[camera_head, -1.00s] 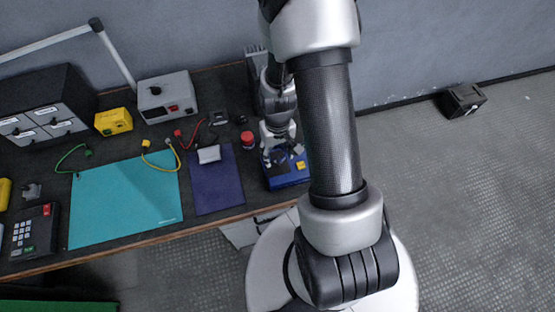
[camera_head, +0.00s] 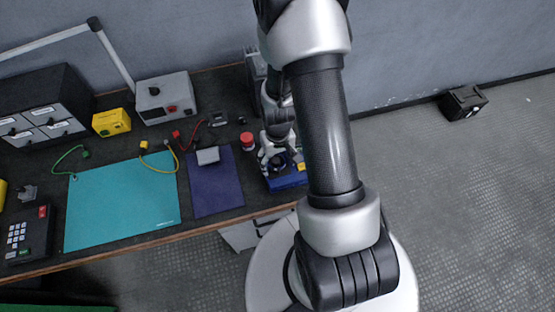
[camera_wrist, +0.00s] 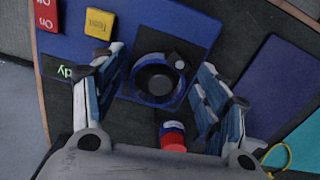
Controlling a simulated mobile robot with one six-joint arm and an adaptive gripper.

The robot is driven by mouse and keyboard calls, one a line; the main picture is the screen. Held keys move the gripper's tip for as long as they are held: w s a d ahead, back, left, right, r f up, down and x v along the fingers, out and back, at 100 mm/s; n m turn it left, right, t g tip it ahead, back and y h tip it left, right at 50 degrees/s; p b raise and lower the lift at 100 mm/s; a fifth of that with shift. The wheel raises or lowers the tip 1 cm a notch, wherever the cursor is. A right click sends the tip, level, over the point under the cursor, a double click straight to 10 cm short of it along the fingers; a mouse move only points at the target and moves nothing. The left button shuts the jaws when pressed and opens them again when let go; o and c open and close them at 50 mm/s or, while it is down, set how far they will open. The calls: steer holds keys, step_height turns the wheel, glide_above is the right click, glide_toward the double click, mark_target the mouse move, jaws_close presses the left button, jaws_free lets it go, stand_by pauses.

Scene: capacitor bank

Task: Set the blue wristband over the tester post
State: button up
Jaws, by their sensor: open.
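The blue tester (camera_head: 288,182) sits near the right end of the bench. Its blue top shows in the wrist view (camera_wrist: 185,28), with a yellow button, a red button and a green label. A dark round post-like piece (camera_wrist: 155,78) stands on it, with a blue band (camera_wrist: 158,101) seen around its rim. I cannot tell how far down the band sits. My gripper (camera_wrist: 161,62) is open above the tester, one finger on each side of the band, with gaps visible. In the head view my gripper (camera_head: 281,158) partly hides the tester.
A red-capped jar (camera_head: 247,140) stands close to the tester; it also shows between my fingers in the wrist view (camera_wrist: 173,137). A purple mat (camera_head: 215,190) and teal mat (camera_head: 122,205) lie leftward. A grey power box (camera_head: 165,97) stands behind. The bench edge is near the tester.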

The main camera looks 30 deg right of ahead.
stand_by(0.3)
step_height(320, 180, up, 13)
steer(key=p, duration=0.5)
step_height(320, 180, up, 16)
steer(key=n+t, duration=0.1)
steer(key=t, duration=0.1)
glide_above(277, 162)
steer(key=s+a, duration=0.2)
steer(key=a, duration=0.3)
steer(key=s+a+r+t, duration=0.1)
steer(key=s+a+r, duration=0.1)
steer(key=s+r, duration=0.3)
steer(key=s+a+r+n+t, duration=0.1)
steer(key=s+a+r, duration=0.2)
steer(key=s+r, duration=0.3)
steer(key=shift+a+t, duration=0.3)
steer(key=shift+c, duration=0.2)
